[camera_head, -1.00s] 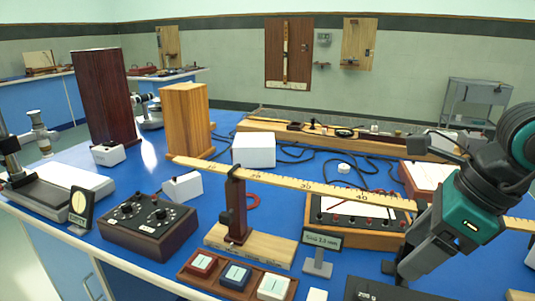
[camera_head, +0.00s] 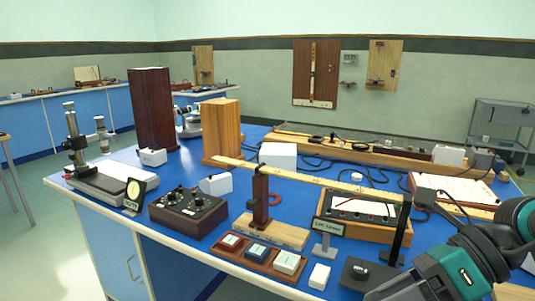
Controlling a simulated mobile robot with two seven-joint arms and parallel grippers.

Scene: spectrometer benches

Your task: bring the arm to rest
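My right arm comes in at the lower right corner, green and dark grey. Its gripper (camera_head: 405,284) is low at the picture's bottom edge, close to the bench front. Its fingertips are not clearly visible, so I cannot tell whether it is open or shut. No held thing shows. My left arm and gripper are out of view. Left of the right gripper lies a black block (camera_head: 365,275). Behind it a dark upright stand (camera_head: 398,232) is at the right end of a long yellow ruler (camera_head: 310,181).
The blue bench (camera_head: 120,166) is crowded. Near its front are a small sign (camera_head: 328,229), a wooden tray of blocks (camera_head: 228,257), a white block (camera_head: 319,276) and a dark knobbed box (camera_head: 188,212). Wooden columns stand at the back left. Open floor (camera_head: 50,250) lies left.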

